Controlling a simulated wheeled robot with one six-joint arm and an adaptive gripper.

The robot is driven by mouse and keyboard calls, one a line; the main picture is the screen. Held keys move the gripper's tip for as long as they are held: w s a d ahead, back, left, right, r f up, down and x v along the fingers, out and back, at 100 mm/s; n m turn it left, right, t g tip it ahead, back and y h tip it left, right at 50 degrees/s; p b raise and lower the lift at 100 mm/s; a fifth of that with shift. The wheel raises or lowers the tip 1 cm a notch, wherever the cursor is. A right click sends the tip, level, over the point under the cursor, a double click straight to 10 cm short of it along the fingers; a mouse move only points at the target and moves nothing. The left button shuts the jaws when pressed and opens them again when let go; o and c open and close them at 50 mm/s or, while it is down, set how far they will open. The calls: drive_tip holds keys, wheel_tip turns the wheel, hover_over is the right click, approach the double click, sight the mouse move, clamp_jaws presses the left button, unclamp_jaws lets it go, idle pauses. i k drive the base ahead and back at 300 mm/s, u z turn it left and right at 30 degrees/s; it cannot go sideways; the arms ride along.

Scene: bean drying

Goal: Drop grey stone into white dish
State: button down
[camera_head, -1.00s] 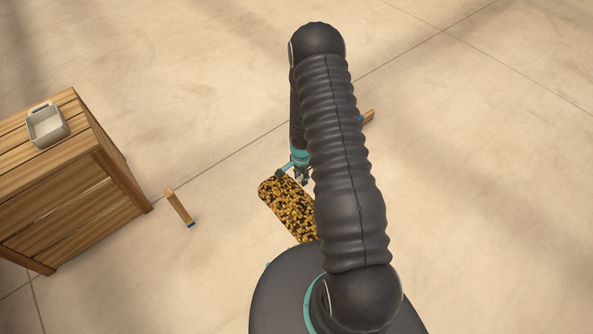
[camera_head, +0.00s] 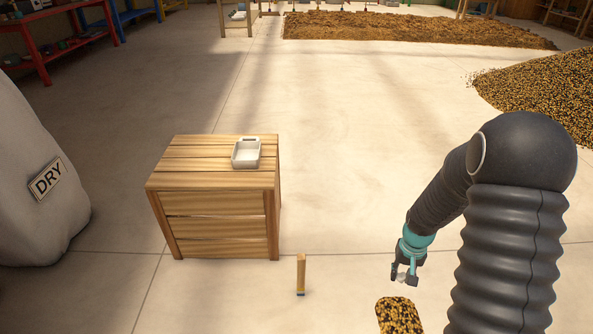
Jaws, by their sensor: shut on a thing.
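The white dish (camera_head: 246,153) is a small open rectangular tray on top of a slatted wooden crate (camera_head: 212,180), left of centre. My gripper (camera_head: 403,279) is at lower right, in the air just beyond a patch of beans. It is shut on a small pale grey piece (camera_head: 400,277), which looks like the grey stone; the fingers partly hide it. The gripper is well to the right of the dish and apart from it.
A bean patch (camera_head: 398,316) lies below my gripper. A short wooden post (camera_head: 301,274) stands between crate and gripper. A white sack marked DRY (camera_head: 35,185) is at left. Bean heaps (camera_head: 545,92) lie at right and behind. Floor beyond the crate is clear.

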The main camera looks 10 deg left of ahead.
sight(252, 158)
drive_tip(key=u, duration=1.15)
